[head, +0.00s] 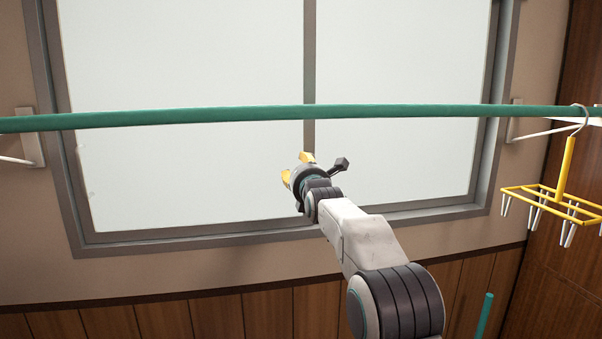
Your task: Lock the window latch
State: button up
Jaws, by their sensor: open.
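A window with two pale frosted panes (180,65) fills the upper middle of the head view. Its grey middle stile (309,70) runs down between the panes and passes behind my gripper. I cannot make out the window latch; the lower part of the stile is hidden by my gripper and arm. My gripper (297,167) is in front of the window, by the stile and below the green pole. Its two yellow fingertips are apart, and I see nothing between them. I cannot tell how far it is from the window.
A green pole (200,116) crosses the window above my gripper, on wall brackets (31,137). A yellow hanger with white clips (562,187) hangs from its right end. Another green rod (485,314) stands at the lower right. Wood panelling (215,312) lies below the window.

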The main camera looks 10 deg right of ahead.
jog(key=shift+s, duration=0.1)
jog(key=s, duration=1.1)
jog(key=shift+s, duration=0.4)
jog(key=shift+a, duration=0.1)
